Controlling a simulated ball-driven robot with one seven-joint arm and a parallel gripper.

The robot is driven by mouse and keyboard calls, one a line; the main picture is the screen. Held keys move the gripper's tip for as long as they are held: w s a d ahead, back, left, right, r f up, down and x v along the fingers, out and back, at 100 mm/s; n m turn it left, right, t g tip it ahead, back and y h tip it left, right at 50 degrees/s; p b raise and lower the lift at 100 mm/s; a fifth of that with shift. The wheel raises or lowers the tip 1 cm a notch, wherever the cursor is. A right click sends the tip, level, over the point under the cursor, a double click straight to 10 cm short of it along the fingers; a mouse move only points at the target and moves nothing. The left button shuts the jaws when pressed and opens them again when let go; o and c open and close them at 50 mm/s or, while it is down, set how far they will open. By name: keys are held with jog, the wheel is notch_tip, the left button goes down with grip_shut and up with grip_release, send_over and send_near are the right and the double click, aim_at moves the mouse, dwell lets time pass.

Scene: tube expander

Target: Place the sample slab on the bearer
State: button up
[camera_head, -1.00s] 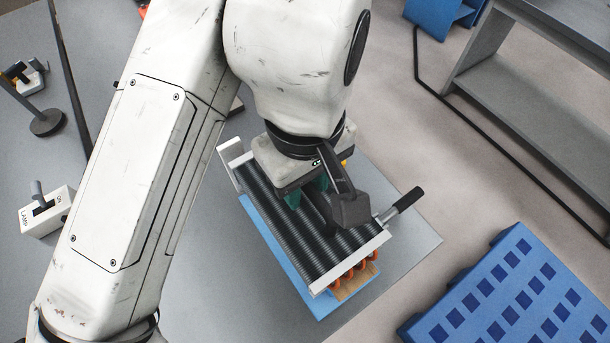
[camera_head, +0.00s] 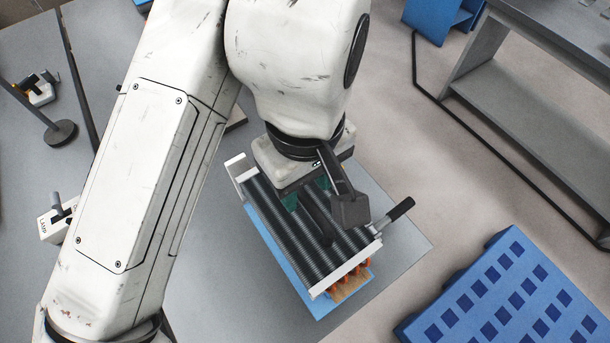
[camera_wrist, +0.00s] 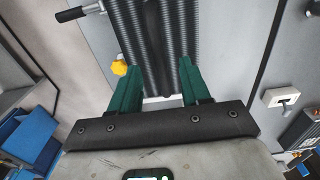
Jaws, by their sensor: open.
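A dark ribbed slab-shaped unit with pale end plates and orange tube bends, which looks like the sample slab (camera_head: 278,222), lies over a light-blue board (camera_head: 275,250). I cannot tell for sure whether this board is the bearer. My gripper (camera_head: 306,195) is over the ribbed unit, its green fingers pointing down at it. My arm and wrist hide part of the unit.
A black-handled lever (camera_head: 400,209) sticks out to the right of the unit. A lamp switch box (camera_head: 52,226) and a dark round stand (camera_head: 60,132) are at the left. A blue pallet (camera_head: 500,300) and a grey bench (camera_head: 540,100) stand at the right, with open floor between.

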notch_tip(320, 180, up, 8)
jog(key=p, duration=0.7)
jog(key=shift+f+p, duration=0.15)
jog(key=shift+p, duration=0.2)
jog(key=w+d+f+m+t+h, duration=0.2)
jog(key=w+d, duration=0.1)
jog(key=d, duration=0.7)
jog(key=w+d+f+m+t+h, duration=0.1)
jog(key=w+d+f, duration=0.15)
jog(key=d, duration=0.65)
jog(key=w+d+f+m+t+h, duration=0.2)
jog(key=w+d+f, duration=0.1)
jog(key=d, duration=0.7)
jog(key=s+d+f+m+g+y, duration=0.15)
jog(key=s+d+f, duration=0.25)
jog(key=s+f, duration=0.7)
jog(key=s+a+f+g+y, duration=0.1)
jog(key=s+a+f, duration=0.1)
jog(key=s+f, duration=0.2)
jog(key=s+a+f+m+g+y, duration=0.1)
jog(key=s+a+f+y, duration=0.1)
jog(key=s, duration=0.5)
notch_tip(320, 180, down, 2)
jog(key=shift+s+a+f, duration=0.1)
jog(key=shift+s+a, duration=0.1)
jog(key=shift+a, duration=0.65)
